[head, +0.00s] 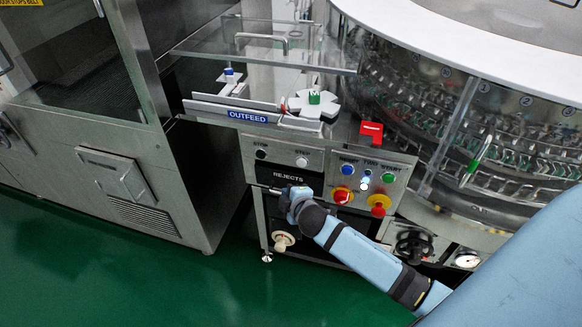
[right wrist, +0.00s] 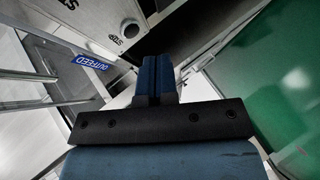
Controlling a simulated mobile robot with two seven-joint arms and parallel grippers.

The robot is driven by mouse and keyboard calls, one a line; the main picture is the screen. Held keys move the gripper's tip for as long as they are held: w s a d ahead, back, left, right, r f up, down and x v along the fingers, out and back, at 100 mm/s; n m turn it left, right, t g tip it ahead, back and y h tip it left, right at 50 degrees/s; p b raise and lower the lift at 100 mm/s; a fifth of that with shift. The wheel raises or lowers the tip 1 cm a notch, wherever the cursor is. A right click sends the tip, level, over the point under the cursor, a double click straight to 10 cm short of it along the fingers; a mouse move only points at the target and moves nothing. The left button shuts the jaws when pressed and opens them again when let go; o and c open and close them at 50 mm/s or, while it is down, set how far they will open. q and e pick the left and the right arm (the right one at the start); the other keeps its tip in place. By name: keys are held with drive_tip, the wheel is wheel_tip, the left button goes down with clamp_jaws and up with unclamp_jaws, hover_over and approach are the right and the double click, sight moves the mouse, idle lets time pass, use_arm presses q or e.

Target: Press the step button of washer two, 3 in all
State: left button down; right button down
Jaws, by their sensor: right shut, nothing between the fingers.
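The white STEP button (head: 302,162) sits on a metal panel below the OUTFEED sign, right of the black STOP button (head: 260,154). My right gripper (head: 262,187) is shut and empty, pointing left in front of the dark REJECTS opening, below those two buttons. In the right wrist view its blue fingers (right wrist: 155,76) are together. A black button (right wrist: 131,31) with a partly readable label shows beyond them there; the STEP button cannot be made out. No washer number is readable on this panel. My left gripper is not in view.
The OUTFEED tray (head: 248,116) juts out above. A steel cabinet (head: 115,170) stands left; green floor (head: 180,285) is clear.

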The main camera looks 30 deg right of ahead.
sight(302, 163)
drive_tip(key=shift+d, duration=0.1)
drive_tip(key=w+d+b, duration=0.1)
drive_tip(key=w+d, duration=0.4)
drive_tip(key=d, duration=0.1)
drive_tip(key=shift+w+d, duration=0.3)
drive_tip(key=shift+w, duration=0.05)
idle(1.9)
drive_tip(key=shift+r, duration=0.1)
drive_tip(key=shift+w+d, duration=0.25)
drive_tip(key=shift+d, duration=0.05)
drive_tip(key=shift+w+d+p, duration=0.1)
drive_tip(key=shift+d+p, duration=0.05)
drive_tip(key=shift+p, duration=0.2)
idle(0.4)
